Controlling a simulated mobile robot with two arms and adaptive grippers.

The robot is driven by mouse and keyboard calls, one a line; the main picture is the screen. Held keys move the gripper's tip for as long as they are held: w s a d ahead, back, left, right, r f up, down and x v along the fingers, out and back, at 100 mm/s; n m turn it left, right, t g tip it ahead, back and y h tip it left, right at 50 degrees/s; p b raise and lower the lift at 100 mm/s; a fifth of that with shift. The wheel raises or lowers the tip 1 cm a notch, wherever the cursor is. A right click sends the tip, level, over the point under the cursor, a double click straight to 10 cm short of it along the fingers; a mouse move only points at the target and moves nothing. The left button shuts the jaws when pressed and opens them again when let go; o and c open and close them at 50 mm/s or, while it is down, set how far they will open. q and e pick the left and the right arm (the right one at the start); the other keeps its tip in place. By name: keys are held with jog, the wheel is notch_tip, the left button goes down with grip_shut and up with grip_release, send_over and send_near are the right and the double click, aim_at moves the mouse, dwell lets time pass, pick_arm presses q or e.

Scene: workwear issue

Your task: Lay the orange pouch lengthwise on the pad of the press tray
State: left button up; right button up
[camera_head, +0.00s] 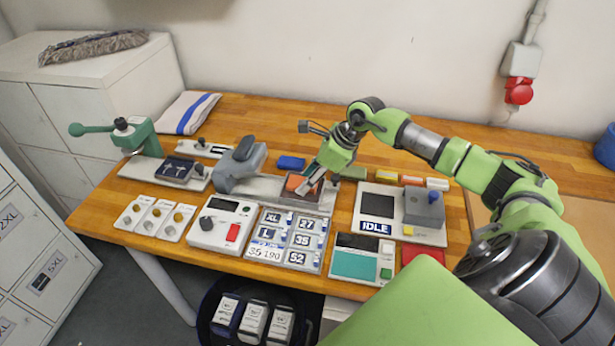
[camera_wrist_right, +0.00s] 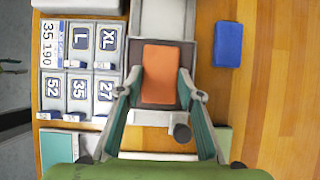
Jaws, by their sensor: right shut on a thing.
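The orange pouch (camera_head: 295,183) is over the dark pad of the press tray (camera_head: 327,187), beside the grey press (camera_head: 238,166). In the right wrist view the pouch (camera_wrist_right: 160,75) lies lengthwise along the tray (camera_wrist_right: 155,117), within its outline. I cannot tell whether its underside touches the pad. My right gripper (camera_head: 308,186) reaches down from above, its fingers on either side of the pouch, shut on it; the fingers (camera_wrist_right: 160,82) also show in the right wrist view.
A blue pouch (camera_head: 291,162) lies behind the tray. A size display board (camera_head: 289,240) stands in front, and a panel reading IDLE (camera_head: 376,227) is to the right. Bare wood shows behind the press.

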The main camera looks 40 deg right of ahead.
jog(key=shift+f+b, duration=0.25)
jog(key=shift+b, duration=0.05)
jog(key=o, duration=1.1)
jog(key=shift+r, duration=0.1)
jog(key=shift+r, duration=0.15)
jog(key=shift+r+p, duration=0.2)
jog(key=shift+p, duration=0.15)
jog(key=shift+b+v, duration=1.9)
jog(key=shift+v, duration=3.95)
jog(key=shift+s, duration=0.1)
